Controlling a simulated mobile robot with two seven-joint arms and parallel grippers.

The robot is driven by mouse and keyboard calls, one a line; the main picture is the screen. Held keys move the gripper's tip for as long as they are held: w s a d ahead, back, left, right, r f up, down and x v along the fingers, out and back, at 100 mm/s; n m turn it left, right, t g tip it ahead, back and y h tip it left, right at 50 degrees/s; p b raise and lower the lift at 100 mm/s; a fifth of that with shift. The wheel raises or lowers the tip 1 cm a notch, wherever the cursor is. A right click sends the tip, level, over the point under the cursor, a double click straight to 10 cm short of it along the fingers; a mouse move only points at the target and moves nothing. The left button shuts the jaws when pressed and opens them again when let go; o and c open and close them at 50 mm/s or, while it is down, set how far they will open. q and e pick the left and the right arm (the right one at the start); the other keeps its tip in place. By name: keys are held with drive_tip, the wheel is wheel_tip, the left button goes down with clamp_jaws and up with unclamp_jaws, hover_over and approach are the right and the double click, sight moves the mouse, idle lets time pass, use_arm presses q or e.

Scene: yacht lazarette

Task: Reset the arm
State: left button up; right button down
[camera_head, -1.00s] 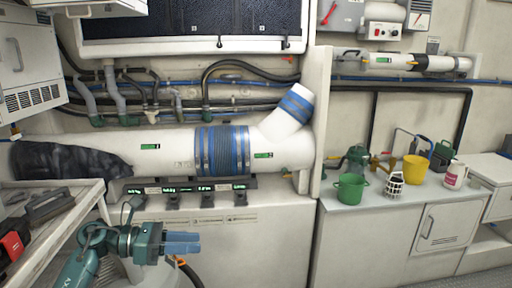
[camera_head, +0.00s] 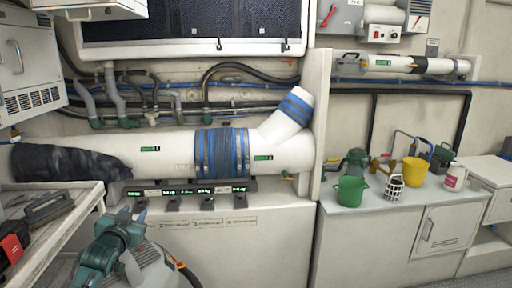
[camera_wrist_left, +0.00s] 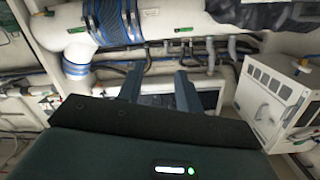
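Beyond the fingers are hoses and the white duct (camera_wrist_left: 165,24). My right arm and right gripper are not in view.
A left bench (camera_head: 62,228) holds a red item and a dark tool, close to my left arm. The white duct (camera_head: 170,146) runs along the wall above a cabinet. A right counter (camera_head: 345,200) holds a green bucket (camera_head: 350,190) and a yellow bucket (camera_head: 416,170).

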use_arm(q)
drive_tip(key=s+d+f+m+g+h, duration=0.1)
drive_tip(key=s+d+f+g, duration=0.1)
drive_tip(key=s+d+f, duration=0.55)
drive_tip(key=s+d+f+g+h, duration=0.15)
drive_tip(key=s+d+f, duration=0.25)
drive_tip(key=s+f, duration=0.55)
drive_tip(key=s+d+f+g+h, duration=0.1)
drive_tip(key=s+d, duration=0.3)
drive_tip(key=s, duration=0.6)
drive_tip(key=s+d+f+g+h, duration=0.1)
drive_tip(key=s+d+f, duration=0.3)
drive_tip(key=s, duration=0.6)
drive_tip(key=shift+s+f+n, duration=0.15)
drive_tip(key=shift+s+n, duration=0.2)
drive_tip(key=shift+n, duration=0.05)
drive_tip(key=shift+g, duration=0.25)
